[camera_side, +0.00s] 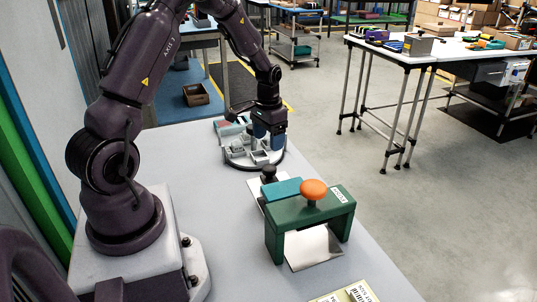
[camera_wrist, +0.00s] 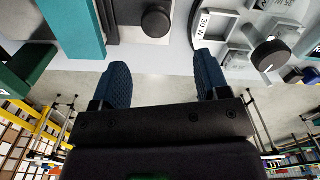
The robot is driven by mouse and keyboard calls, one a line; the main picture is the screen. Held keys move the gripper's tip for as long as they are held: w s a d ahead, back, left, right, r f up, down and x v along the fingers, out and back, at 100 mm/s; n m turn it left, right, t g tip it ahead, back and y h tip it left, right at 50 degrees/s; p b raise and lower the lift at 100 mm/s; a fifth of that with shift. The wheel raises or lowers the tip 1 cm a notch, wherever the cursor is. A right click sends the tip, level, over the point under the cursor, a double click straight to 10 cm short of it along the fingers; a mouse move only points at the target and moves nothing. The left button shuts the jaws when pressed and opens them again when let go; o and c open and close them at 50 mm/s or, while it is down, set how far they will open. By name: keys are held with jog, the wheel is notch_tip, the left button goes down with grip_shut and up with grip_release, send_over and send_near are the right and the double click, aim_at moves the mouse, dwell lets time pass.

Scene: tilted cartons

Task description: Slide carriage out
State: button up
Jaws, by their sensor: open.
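A green bridge-shaped frame (camera_side: 285,217) with an orange knob (camera_side: 313,189) stands on the table over a silver plate (camera_side: 313,248). A teal block (camera_side: 283,189) sits against its far side, beside a black knob (camera_side: 268,173). I cannot tell for sure which part is the carriage. In the wrist view the teal block (camera_wrist: 72,28) and black knob (camera_wrist: 156,21) are at the top, with the green frame (camera_wrist: 22,68) at left. My gripper (camera_side: 270,141) has blue fingers, apart and empty in the wrist view (camera_wrist: 163,82). It is beyond the black knob, touching neither knob nor block.
A round fixture (camera_side: 238,153) with grey compartments lies at the table's far end by my gripper; its "30 W" label (camera_wrist: 203,24) shows in the wrist view. A yellowish printed card (camera_side: 345,294) lies at the near edge. The grey table (camera_side: 205,185) is clear left of the frame.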

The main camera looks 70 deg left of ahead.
notch_tip(320, 180, up, 4)
jog(key=shift+r, duration=0.1)
dwell(0.4)
jog(key=s+d+r+m+t, duration=0.1)
jog(key=s+d+r+t, duration=0.1)
jog(key=s+d+r, duration=0.3)
jog(key=s+d+r+m+t, duration=0.1)
jog(key=s+d+r, duration=0.4)
jog(key=d, duration=0.5)
jog(key=s+d+r+m+t, duration=0.1)
jog(key=s+d+r, duration=0.3)
jog(key=d+r, duration=0.4)
jog(key=shift+s+d+r+t, duration=0.25)
jog(key=shift+s+t, duration=0.15)
jog(key=shift+t, duration=0.4)
